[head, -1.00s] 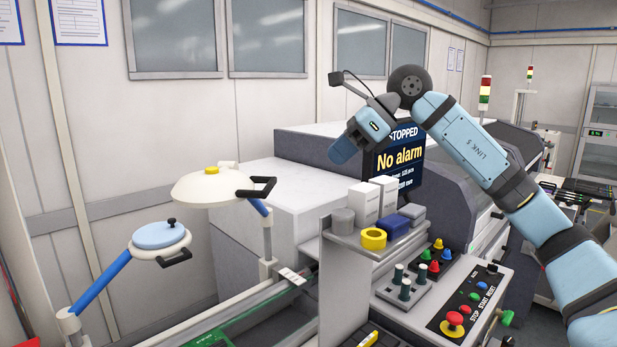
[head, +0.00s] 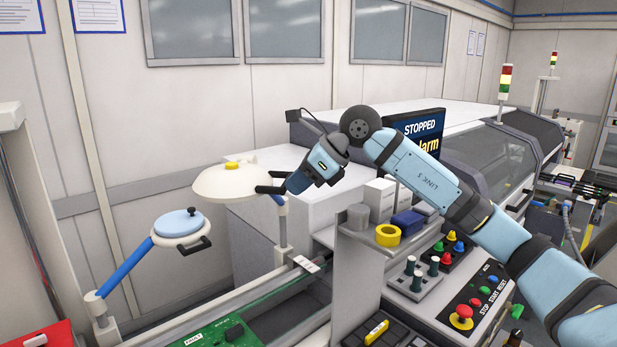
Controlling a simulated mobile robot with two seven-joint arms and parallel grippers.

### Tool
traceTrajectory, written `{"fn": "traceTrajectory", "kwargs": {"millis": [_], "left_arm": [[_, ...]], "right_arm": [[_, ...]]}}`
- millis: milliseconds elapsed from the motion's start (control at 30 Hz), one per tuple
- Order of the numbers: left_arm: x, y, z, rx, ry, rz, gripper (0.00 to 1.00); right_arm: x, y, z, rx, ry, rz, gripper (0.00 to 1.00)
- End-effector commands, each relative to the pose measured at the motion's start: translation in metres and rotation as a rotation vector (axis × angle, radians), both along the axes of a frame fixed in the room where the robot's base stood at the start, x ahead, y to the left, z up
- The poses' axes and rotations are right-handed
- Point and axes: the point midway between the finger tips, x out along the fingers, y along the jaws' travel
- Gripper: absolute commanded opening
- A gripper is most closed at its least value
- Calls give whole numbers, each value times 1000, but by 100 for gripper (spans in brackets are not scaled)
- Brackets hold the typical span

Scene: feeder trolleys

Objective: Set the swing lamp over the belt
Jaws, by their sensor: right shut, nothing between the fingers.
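The cream lamp head (head: 238,184) with a yellow knob hangs on a short blue arm from a post, with a black handle on its right side. A second arm carries a cream ring with a light-blue lid (head: 178,222) and its own black handle, lower left. The belt (head: 262,295) with its rails runs below, and the lamp post stands by its far side. My right gripper (head: 296,184) is shut and empty, right at the lamp head's handle; whether it touches cannot be told. It partly hides the handle's right end. My left gripper is not in view.
A shelf (head: 355,238) with white boxes, a yellow tape roll (head: 388,235) and a blue box stands right of the belt. A button panel (head: 475,305) is lower right. A green board (head: 222,333) lies on the belt at the bottom. A screen reads STOPPED (head: 421,128).

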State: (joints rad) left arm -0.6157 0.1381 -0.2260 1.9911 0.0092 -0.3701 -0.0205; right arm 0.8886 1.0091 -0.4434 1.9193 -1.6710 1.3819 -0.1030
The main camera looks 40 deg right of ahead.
Motion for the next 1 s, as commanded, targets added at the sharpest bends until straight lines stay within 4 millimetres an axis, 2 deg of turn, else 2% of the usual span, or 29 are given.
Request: {"fn": "traceTrajectory", "kwargs": {"millis": [333, 600, 1000], "left_arm": [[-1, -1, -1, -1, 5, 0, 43], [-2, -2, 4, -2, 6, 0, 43], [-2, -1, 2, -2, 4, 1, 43]], "right_arm": [[2, 3, 0, 1, 1, 1, 0], [20, 36, 1, 2, 0, 1, 0], [20, 34, -1, 0, 1, -1, 0]]}}
